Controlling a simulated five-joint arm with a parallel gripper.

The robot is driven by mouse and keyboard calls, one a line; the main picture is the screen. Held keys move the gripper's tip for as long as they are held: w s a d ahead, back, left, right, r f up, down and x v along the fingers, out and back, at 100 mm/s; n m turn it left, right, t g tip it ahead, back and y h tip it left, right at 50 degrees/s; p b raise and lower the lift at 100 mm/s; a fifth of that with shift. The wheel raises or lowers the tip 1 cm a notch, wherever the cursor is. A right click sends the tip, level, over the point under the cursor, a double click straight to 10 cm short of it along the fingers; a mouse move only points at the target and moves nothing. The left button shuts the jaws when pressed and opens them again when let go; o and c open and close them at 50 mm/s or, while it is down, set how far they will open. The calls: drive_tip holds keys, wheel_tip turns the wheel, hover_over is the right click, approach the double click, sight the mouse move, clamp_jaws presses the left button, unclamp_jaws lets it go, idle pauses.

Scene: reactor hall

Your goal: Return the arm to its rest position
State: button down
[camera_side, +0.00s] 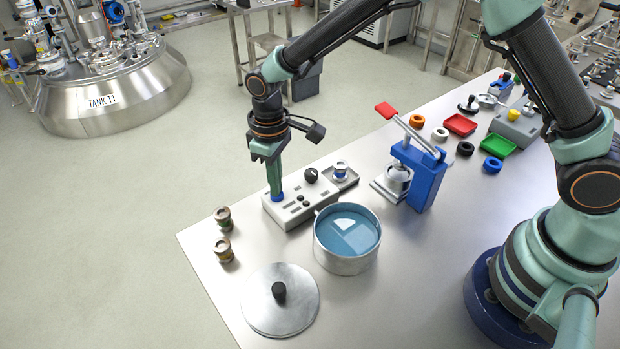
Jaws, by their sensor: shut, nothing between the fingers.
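My arm reaches in from the right across the top of the picture and hangs down at the table's left side. My gripper (275,188) points straight down, shut and empty, over the left part of a pale grey control box (292,213). A small blue piece (276,197) shows at the fingertips, on the box's top. I cannot tell whether the fingertips touch it. A black knob (311,175) stands on the box to the right of my gripper.
A pot of blue liquid (346,238) stands just right of the box, its lid (280,303) in front. Two small jars (223,250) stand near the left edge. A blue press (425,178) with a red-handled lever stands behind the pot. Rings and red and green trays (497,146) lie farther back.

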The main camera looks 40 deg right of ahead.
drive_tip(key=shift+r, duration=1.05)
drive_tip(key=shift+r, duration=2.5)
drive_tip(key=s+d+r+m+t, duration=0.2)
drive_tip(key=s+d+r, duration=0.4)
drive_tip(key=d, duration=0.3)
drive_tip(key=s+d+r+m+t, duration=0.3)
drive_tip(key=s+d+r, duration=0.4)
drive_tip(key=d, duration=0.3)
drive_tip(key=shift+s+d+m+t, duration=0.3)
drive_tip(key=shift+s+m, duration=0.2)
drive_tip(key=shift+s, duration=0.15)
drive_tip(key=shift+r, duration=0.15)
idle(1.7)
